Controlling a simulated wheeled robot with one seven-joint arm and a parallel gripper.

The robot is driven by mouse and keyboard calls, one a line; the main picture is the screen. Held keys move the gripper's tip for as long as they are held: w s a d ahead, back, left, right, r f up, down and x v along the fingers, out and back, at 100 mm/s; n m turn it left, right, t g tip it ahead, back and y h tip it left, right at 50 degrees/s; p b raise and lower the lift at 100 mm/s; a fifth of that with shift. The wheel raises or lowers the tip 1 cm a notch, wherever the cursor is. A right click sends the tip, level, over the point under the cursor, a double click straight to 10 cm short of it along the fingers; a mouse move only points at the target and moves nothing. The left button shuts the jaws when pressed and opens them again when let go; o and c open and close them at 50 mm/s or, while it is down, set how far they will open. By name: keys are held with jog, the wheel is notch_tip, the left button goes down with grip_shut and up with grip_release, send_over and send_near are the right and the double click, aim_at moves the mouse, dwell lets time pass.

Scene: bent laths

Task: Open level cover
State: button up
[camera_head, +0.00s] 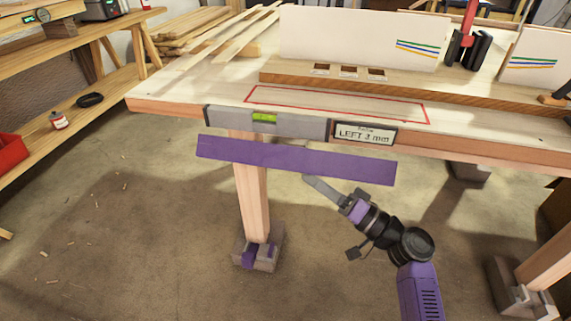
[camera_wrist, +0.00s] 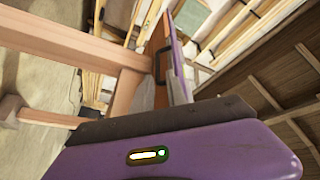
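The level (camera_head: 295,121), a grey bar with a green bubble vial (camera_head: 264,117), is on the front edge of the workbench. A long purple cover (camera_head: 295,160) shows just below the level, slanting down to the right, and the vial is in plain sight. In the wrist view a purple panel (camera_wrist: 180,70) shows nearly edge-on, with a black handle-like bracket (camera_wrist: 162,65) beside it. My gripper (camera_head: 312,182) is just under the cover's lower edge, right of its middle. I cannot tell whether it touches the cover or whether its fingers are apart.
A label reading "LEFT 3 mm" (camera_head: 364,134) is at the level's right end. The bench top (camera_head: 180,90) bears a red-outlined area, a white panel (camera_head: 360,38) and laths (camera_head: 240,38). A bench leg (camera_head: 251,190) stands below the cover. Open floor (camera_head: 140,240) lies to the left.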

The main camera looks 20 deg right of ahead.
jog(key=s+d+f+b, duration=0.3)
jog(key=s+d, duration=0.2)
jog(key=shift+s+d+f, duration=0.15)
jog(key=shift+d, duration=0.1)
dwell(0.7)
jog(key=shift+f+b, duration=0.1)
jog(key=shift+b, duration=0.25)
jog(key=v, duration=0.7)
jog(key=shift+s+d+p, duration=0.2)
jog(key=shift+s+p, duration=0.1)
jog(key=shift+s, duration=0.05)
